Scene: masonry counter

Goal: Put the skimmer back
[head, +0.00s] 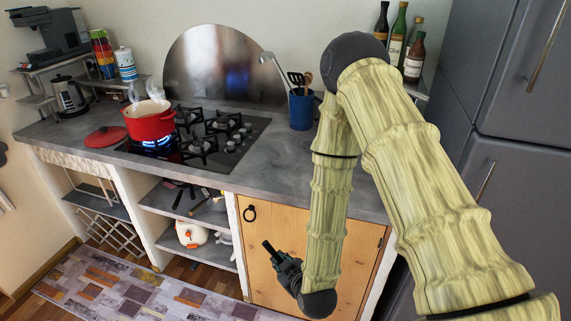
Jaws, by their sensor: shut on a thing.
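My gripper (268,246) is dark and hangs low in front of the wooden cabinet door (345,250), below the counter's front edge. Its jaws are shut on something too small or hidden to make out. A blue utensil holder (301,112) stands on the counter at the back, beside the hob. In it are a steel long-handled utensil (266,58) with a round head, leaning left, a black slotted tool (295,79) and a wooden-looking one (308,79). I cannot tell whether one of these is the skimmer. My arm passes just right of the holder.
A red pot (150,121) steams over a lit burner on the hob (215,137), its lid (106,137) beside it. Several bottles (399,38) stand back right, next to a grey fridge (525,90). The counter front (280,170) is clear.

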